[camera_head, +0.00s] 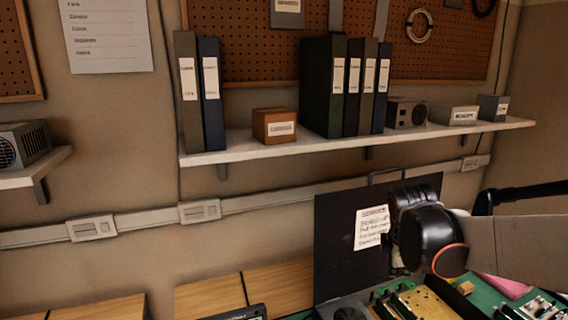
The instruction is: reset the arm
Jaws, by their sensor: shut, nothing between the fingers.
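My arm reaches in from the right edge, with a grey link and a black rounded joint with an orange ring. My gripper (398,266) is dark and partly hidden behind that joint. It hangs low in front of a black panel and is shut, with nothing seen in it. It is above the circuit boards on the bench.
A black panel (337,240) with a white label stands behind the gripper. Green and gold circuit boards (425,302) lie below it. A wall shelf (245,151) above holds binders (322,88), an orange-brown box (274,126) and small devices. Wooden surfaces (208,293) are at lower left.

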